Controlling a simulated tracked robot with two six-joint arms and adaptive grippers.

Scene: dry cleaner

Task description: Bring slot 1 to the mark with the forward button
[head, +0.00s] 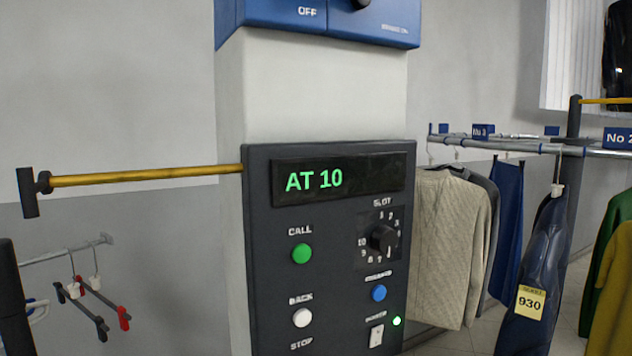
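The control panel (258,250) is a dark upright box on a pale column. Its display (338,178) reads "AT 10" in green. The blue button (378,293) sits right of centre under a small blurred label that seems to read forward. A green CALL button (301,253) and a white BACK button (302,318) are on the left side. A black SLOT dial (384,238) is at upper right; its setting is hard to read. Slot tags on the rail include No 2 (618,138) and what looks like No 3 (482,131). Neither gripper is in view.
A lit green lamp (397,321) is beside a white switch (377,336). A yellow bar (145,175) reaches left from the panel. Garments hang at right, including a cream sweater (450,240) and a dark garment tagged 930 (530,302). Hangers (88,290) hang at lower left.

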